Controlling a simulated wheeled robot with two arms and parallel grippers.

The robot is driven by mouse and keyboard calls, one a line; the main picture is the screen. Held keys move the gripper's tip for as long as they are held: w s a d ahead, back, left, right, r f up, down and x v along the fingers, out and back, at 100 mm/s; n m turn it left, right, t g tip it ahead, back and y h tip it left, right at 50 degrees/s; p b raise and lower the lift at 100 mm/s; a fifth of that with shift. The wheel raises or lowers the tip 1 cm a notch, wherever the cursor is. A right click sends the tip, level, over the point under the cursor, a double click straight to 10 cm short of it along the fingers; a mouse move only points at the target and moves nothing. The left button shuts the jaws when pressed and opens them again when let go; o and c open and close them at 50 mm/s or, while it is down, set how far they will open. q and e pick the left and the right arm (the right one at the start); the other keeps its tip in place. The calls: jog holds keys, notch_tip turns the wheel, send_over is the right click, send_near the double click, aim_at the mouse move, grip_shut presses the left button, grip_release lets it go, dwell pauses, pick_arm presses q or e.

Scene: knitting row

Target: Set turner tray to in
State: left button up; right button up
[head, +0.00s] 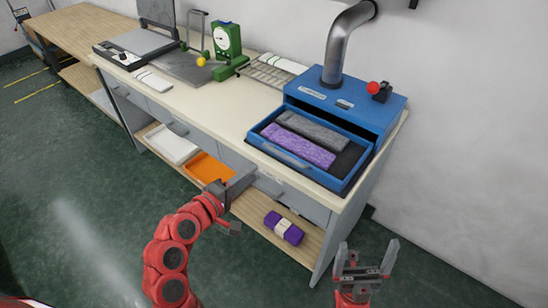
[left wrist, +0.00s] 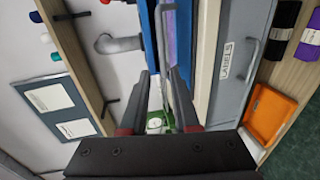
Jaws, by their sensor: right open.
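The turner tray (head: 262,146) is a blue drawer pulled out of the front of the blue turner box (head: 345,103) on the right end of the bench. A purple knitted piece (head: 297,146) and a grey one (head: 312,130) lie in it. My left gripper (head: 246,180) is in front of and below the tray, pointing toward it. In the left wrist view (left wrist: 166,78) its two fingers are apart, and the tray's grey handle (left wrist: 160,45) shows between them; whether they touch it I cannot tell. My right gripper (head: 366,262) is open and empty, low, right of the bench.
Grey bench drawers with handles (head: 270,186) sit under the worktop. The lower shelf holds an orange tray (head: 209,168), a white tray (head: 172,146) and a purple bundle (head: 284,228). A green gauge (head: 227,40) and a keyboard-like rack (head: 270,72) stand farther back.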

pick_arm(q)
jog(key=p+x, duration=0.1)
jog(key=x, duration=0.4)
jog(key=p+x, duration=0.1)
jog(key=x, duration=0.5)
jog(key=p+x, duration=0.1)
jog(key=x, duration=0.5)
jog(key=shift+s+d+f, duration=0.15)
jog(key=shift+s+d, duration=0.05)
jog(key=shift+d, duration=0.25)
jog(key=shift+c, duration=0.2)
grip_shut()
dwell(0.4)
